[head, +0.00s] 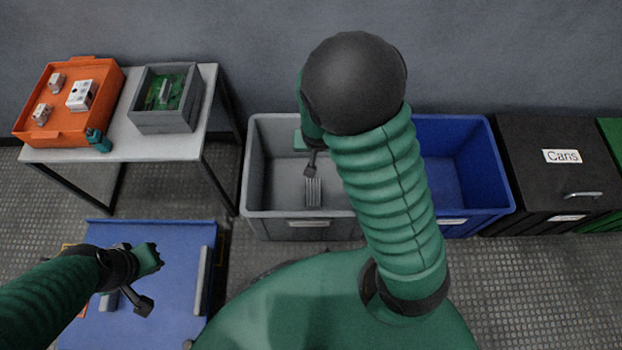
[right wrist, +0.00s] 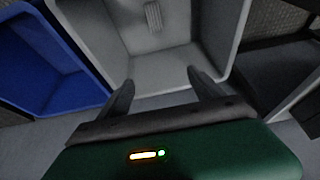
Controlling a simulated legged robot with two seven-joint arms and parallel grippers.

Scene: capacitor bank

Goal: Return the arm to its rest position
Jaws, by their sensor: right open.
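My right arm rises in the middle of the head view, its black elbow (head: 355,85) high over the bins. Its forearm is mostly hidden behind it. Part of my right gripper (head: 311,165) shows over the grey bin (head: 262,205). In the right wrist view my right gripper (right wrist: 163,90) is open, with nothing between its two dark fingers. It faces the grey bin (right wrist: 175,70). My left gripper (head: 148,275) hangs over the blue surface at lower left; its finger gap is not clear.
A pale ribbed object (head: 313,192) shows within the grey bin. A blue bin (head: 485,185) and a black "Cans" bin (head: 530,185) stand to the right. A table (head: 140,147) at left holds an orange tray (head: 60,133) and a grey box (head: 165,122). A blue cart (head: 180,320) is below.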

